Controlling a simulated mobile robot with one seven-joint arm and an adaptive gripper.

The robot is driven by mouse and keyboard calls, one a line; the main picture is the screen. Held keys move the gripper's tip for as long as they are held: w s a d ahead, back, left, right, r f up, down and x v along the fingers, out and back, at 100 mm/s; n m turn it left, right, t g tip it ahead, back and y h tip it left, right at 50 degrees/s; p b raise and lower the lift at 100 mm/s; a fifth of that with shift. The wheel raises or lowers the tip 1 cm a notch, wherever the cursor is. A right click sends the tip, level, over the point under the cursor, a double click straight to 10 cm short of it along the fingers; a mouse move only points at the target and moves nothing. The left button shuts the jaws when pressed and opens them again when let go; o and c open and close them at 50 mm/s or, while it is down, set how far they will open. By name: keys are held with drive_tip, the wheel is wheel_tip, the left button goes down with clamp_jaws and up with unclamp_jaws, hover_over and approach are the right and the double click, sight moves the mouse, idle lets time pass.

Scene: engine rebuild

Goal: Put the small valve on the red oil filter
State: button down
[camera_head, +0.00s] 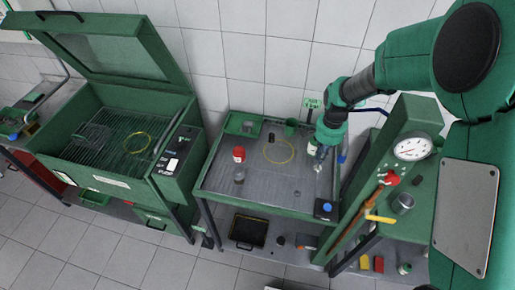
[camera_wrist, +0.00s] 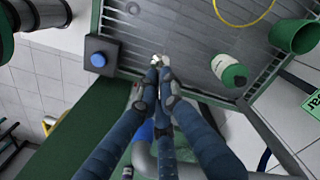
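The red oil filter (camera_head: 238,154) stands on the left part of the green table's grey grate. My gripper (camera_head: 318,163) is low over the right side of the table, well to the right of the filter. In the wrist view its blue-grey fingers (camera_wrist: 160,64) are drawn together at light tips, and I cannot make out anything held between them. A small dark round part (camera_head: 297,193) lies on the grate near the front right; it also shows in the wrist view (camera_wrist: 133,8). I cannot tell whether it is the small valve. The filter is not seen in the wrist view.
A grey cylinder (camera_head: 239,175) stands in front of the filter. A yellow ring (camera_head: 278,152) lies mid-table. A green-capped white bottle (camera_wrist: 234,76) and a green cup (camera_wrist: 294,37) are near my gripper. A blue-button box (camera_head: 327,208) sits at the front right corner. A gauge (camera_head: 412,147) stands right.

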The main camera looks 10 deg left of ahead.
drive_tip(key=s+a+r+n+p, duration=0.1)
drive_tip(key=s+a, duration=0.3)
drive_tip(key=a, duration=0.8)
drive_tip(key=s+a+r+n+p, duration=0.1)
drive_tip(key=s+a, duration=0.4)
drive_tip(key=a, duration=0.7)
drive_tip(key=shift+a+r+n+p, duration=0.4)
drive_tip(key=shift+r+p, duration=0.05)
drive_tip(key=shift+p, duration=0.3)
hover_over(239, 149)
drive_tip(key=shift+w+a+f, duration=0.1)
drive_tip(key=shift+f, duration=0.65)
drive_tip(key=shift+f, duration=1.75)
drive_tip(key=shift+f, duration=0.1)
